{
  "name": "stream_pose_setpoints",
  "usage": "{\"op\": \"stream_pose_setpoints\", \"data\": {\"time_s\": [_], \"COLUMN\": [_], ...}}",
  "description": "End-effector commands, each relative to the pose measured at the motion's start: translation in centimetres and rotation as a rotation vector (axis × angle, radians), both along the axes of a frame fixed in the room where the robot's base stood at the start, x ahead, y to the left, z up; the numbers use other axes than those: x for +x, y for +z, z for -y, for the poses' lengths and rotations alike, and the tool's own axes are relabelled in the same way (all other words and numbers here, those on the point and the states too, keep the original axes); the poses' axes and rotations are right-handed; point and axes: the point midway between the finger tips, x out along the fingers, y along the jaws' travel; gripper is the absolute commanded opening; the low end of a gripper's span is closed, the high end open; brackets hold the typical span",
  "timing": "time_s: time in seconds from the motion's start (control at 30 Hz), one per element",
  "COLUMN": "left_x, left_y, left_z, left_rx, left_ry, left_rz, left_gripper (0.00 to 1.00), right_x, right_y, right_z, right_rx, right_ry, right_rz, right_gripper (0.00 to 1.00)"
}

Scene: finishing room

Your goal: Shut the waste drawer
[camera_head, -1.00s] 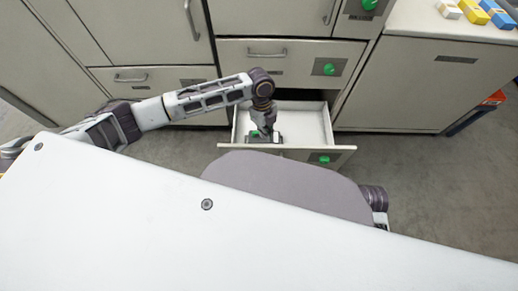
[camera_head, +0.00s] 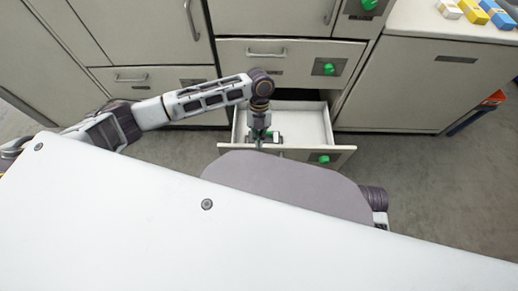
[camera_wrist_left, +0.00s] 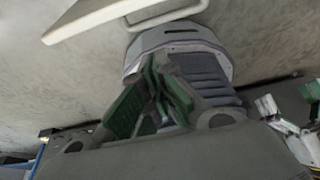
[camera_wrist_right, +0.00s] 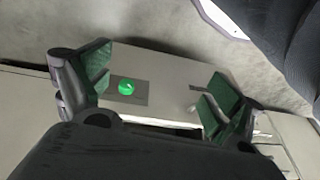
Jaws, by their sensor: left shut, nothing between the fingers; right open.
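The open drawer (camera_head: 300,122) sticks out low in the cabinet, pale and mostly empty, with a green knob (camera_head: 323,158) on its front panel. My left gripper (camera_head: 259,143) is shut and empty, pointing down by the left part of that front panel; its exact gap is unclear. In the left wrist view, the fingers (camera_wrist_left: 158,80) meet, and a pale panel edge (camera_wrist_left: 100,18) lies apart from them. My right gripper (camera_wrist_right: 160,85) is open and empty, facing a panel with a green knob (camera_wrist_right: 126,87); I cannot tell how far away. It is hidden in the head view.
A closed drawer (camera_head: 290,62) with a bar handle is above the open one. Closed cabinet fronts (camera_head: 400,85) stand to the right. Yellow and blue boxes (camera_head: 485,12) are on the counter at top right. Grey floor (camera_head: 440,185) is clear at right.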

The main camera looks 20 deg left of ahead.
Motion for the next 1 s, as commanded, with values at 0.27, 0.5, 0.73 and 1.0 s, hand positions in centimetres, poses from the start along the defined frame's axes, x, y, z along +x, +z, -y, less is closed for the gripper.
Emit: {"op": "stream_pose_setpoints", "data": {"time_s": [0.27, 0.5, 0.73, 1.0], "left_x": [0.0, -0.5, -1.3, -2.5], "left_y": [-0.1, -1.5, -4.0, -7.4], "left_z": [0.0, 0.1, 0.4, 0.7], "left_rx": [0.001, 0.001, 0.001, 0.000], "left_ry": [0.002, 0.002, 0.003, 0.003], "left_rz": [0.000, 0.000, -0.001, -0.002], "left_gripper": [0.00, 0.00, 0.00, 0.00], "right_x": [0.0, 0.0, 0.0, 0.4], "right_y": [0.0, 0.4, 1.0, 2.5], "right_z": [0.0, -0.1, -0.2, -0.6], "right_rx": [0.000, 0.005, 0.013, 0.036], "right_ry": [0.000, 0.000, 0.000, 0.003], "right_rz": [0.001, 0.010, 0.022, 0.068], "right_gripper": [0.93, 0.93, 0.93, 0.93]}}
